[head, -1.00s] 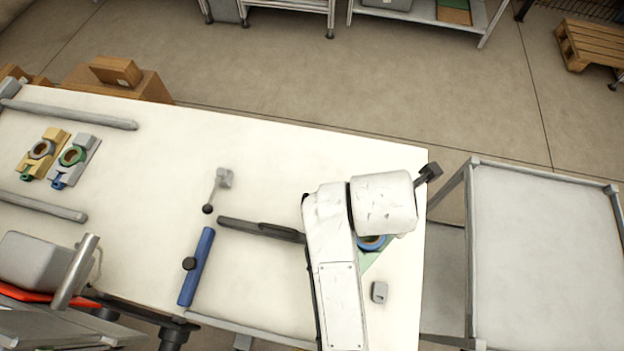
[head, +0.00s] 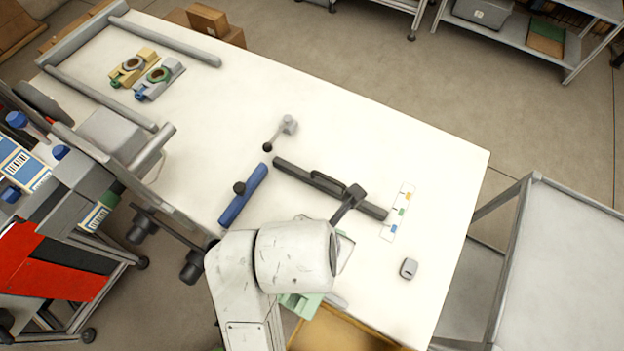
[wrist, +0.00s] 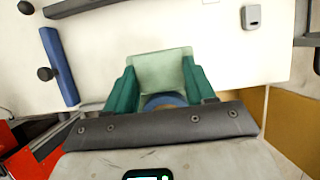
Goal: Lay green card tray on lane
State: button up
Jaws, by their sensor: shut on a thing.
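The green card tray (wrist: 160,72) is pale green and carries a blue tape reel (wrist: 163,101), partly hidden by my gripper's dark body. My gripper (wrist: 158,64) is shut on the tray, with a dark green finger at each side. In the head view a bit of the tray (head: 300,304) shows below my white arm, by the table's front edge; the rest is hidden. The lane (head: 92,58) lies at the table's far left between two grey rails. A yellow tray (head: 128,73) and a grey tray (head: 153,84) with reels sit in it.
A dark bar (head: 295,174), a blue bar (head: 243,196) with a black knob and a small grey lever (head: 288,125) stand mid-table. A strip with coloured squares (head: 398,212) and a small grey block (head: 408,268) are at the right. The table's back middle is clear.

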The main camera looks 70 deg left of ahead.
jog(key=w+a+f, duration=0.1)
jog(key=a+f, duration=0.1)
jog(key=a, duration=0.1)
jog(key=w+a+f, duration=0.1)
jog(key=a+f, duration=0.2)
jog(key=a, duration=0.1)
jog(key=w+a+f, duration=0.1)
jog(key=a+f, duration=0.2)
jog(key=shift+a, duration=0.25)
jog(key=shift+w+a+f, duration=0.1)
jog(key=shift+a+f, duration=0.25)
jog(key=shift+f, duration=0.15)
jog(key=shift+f+p, duration=0.4)
jog(key=shift+f, duration=1.1)
jog(key=shift+f, duration=0.1)
jog(key=o, duration=1.2)
jog(key=shift+c, duration=0.2)
jog(key=v, duration=1.2)
